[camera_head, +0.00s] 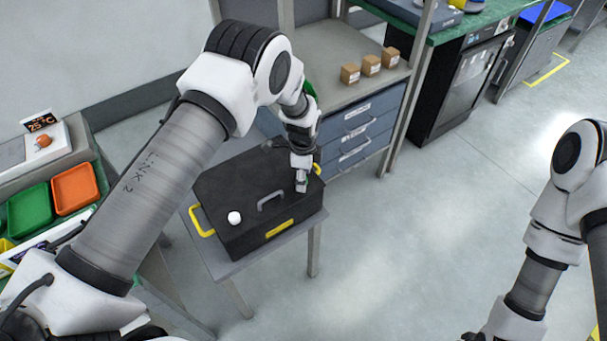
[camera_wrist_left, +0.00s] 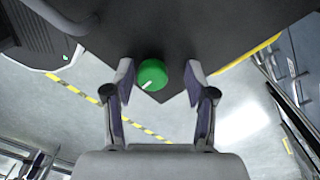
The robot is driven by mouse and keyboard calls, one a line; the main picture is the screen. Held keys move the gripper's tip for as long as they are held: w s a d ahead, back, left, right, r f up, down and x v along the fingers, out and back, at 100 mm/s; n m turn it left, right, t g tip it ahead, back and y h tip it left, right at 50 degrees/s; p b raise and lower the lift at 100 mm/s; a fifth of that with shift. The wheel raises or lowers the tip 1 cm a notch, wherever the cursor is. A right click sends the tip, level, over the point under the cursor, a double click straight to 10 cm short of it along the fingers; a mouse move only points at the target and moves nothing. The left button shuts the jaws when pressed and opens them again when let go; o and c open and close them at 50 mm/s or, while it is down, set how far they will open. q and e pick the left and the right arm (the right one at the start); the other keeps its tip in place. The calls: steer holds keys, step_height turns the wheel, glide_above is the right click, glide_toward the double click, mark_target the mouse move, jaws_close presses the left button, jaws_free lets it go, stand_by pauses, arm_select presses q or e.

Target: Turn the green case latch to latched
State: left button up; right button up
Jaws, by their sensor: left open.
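A black case (camera_head: 225,190) with a grey top handle and yellow side handles stands on a small grey table. A round white latch knob (camera_head: 234,217) sits near its left front corner. My left gripper (camera_head: 301,184) points down at the case's right front corner and hides the green latch in the head view. In the left wrist view the green latch (camera_wrist_left: 152,73) is a round knob with a white line pointing to the lower left. The open left fingers (camera_wrist_left: 159,88) stand on either side of it, apart from it. My right gripper is outside the frame.
A drawer cabinet (camera_head: 365,125) with small cardboard boxes (camera_head: 371,65) on top stands behind the case. Green (camera_head: 30,210) and orange (camera_head: 75,188) trays lie at the left. The floor (camera_head: 420,230) to the right is clear.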

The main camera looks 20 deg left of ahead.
arm_select(q)
steer(key=shift+s+r, duration=0.2)
steer(key=shift+r, duration=0.1)
steer(key=shift+c, duration=0.7)
steer(key=shift+s+r, duration=0.3)
steer(key=shift+s, duration=0.05)
steer(key=c, duration=0.6)
steer(key=shift+s, duration=0.1)
jaws_close()
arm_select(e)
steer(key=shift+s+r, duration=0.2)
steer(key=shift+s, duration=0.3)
